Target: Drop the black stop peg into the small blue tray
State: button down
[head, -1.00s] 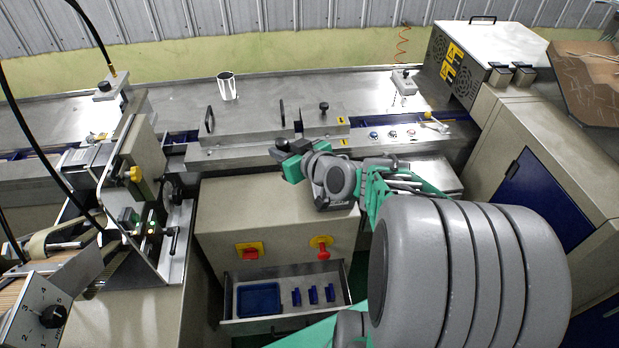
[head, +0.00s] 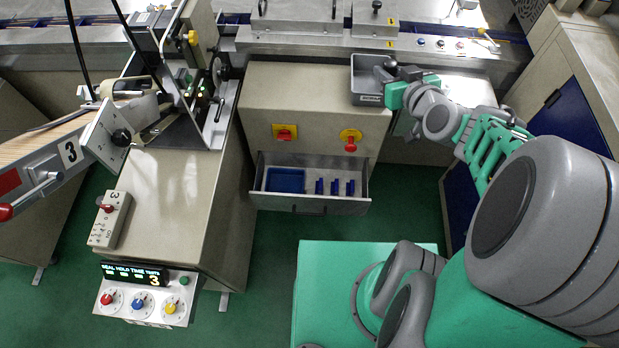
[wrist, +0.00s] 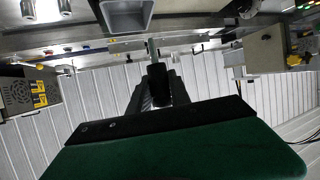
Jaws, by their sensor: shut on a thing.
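The black stop peg (wrist: 157,85) shows in the wrist view as a dark cylinder with a thin pale pin, between the dark fingers of my gripper (wrist: 158,98). My gripper is shut on it. In the head view my gripper (head: 388,69) is at the upper right, beside and above the cabinet top's right end; the peg is too small to make out clearly there. The small blue tray (head: 286,180) lies in the left part of the open drawer, below and left of my gripper. It looks empty.
The open drawer (head: 310,204) also holds several small blue blocks right of the tray. A grey bin (head: 366,97) stands beside my gripper. Red knobs (head: 285,134) are on the cabinet front.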

aim_at(280, 184)
jog(key=z, duration=1.2)
jog(key=i, duration=0.95)
jog(key=u, duration=4.1)
